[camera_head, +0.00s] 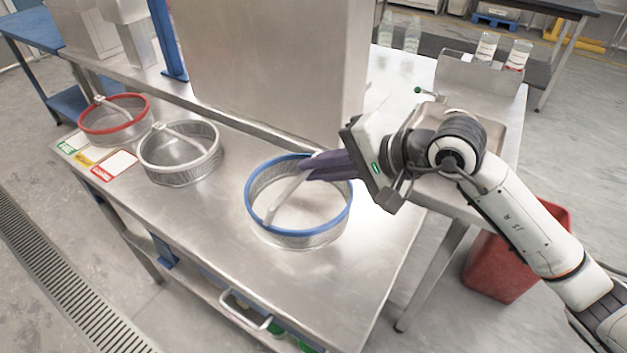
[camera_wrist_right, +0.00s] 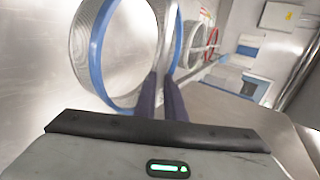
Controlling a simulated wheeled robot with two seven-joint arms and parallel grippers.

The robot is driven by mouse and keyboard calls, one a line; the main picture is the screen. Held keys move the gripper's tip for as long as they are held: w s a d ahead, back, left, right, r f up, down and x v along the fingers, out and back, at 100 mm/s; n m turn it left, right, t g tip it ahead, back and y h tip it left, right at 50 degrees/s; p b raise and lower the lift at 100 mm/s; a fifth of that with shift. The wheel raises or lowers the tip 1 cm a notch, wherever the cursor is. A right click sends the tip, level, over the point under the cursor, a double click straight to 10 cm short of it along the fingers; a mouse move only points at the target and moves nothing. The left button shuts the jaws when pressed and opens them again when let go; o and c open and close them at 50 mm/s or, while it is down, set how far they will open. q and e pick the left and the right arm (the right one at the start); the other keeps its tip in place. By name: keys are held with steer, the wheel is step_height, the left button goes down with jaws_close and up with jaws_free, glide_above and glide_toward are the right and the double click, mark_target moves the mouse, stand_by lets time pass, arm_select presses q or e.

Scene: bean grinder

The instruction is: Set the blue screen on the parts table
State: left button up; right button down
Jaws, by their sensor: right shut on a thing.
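The blue screen (camera_head: 298,236) is a round mesh sieve with a blue rim and a pale bar handle across its top. It is at the right part of the steel table (camera_head: 210,240) in the head view; I cannot tell whether its base touches the top. My right gripper (camera_head: 305,170) is shut on the bar handle, with its dark fingers at the rim's far right side. In the right wrist view the blue screen (camera_wrist_right: 95,50) shows at upper left, with the handle between the fingers (camera_wrist_right: 162,95). My left gripper is out of view.
A white-rimmed screen (camera_head: 180,160) and a red-rimmed screen (camera_head: 114,122) stand left on the same table, by coloured labels (camera_head: 115,165). A tall metal housing (camera_head: 270,70) stands behind. A red bin (camera_head: 505,265) is on the floor at right. The table's front is clear.

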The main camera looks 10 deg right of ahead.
steer(key=shift+w+f, duration=0.1)
steer(key=shift+f, duration=1.75)
steer(key=shift+f, duration=0.2)
steer(key=c, duration=1.8)
jaws_free()
steer(key=shift+c, duration=0.2)
steer(key=shift+r, duration=0.25)
steer(key=b+v, duration=0.1)
steer(key=v, duration=1.1)
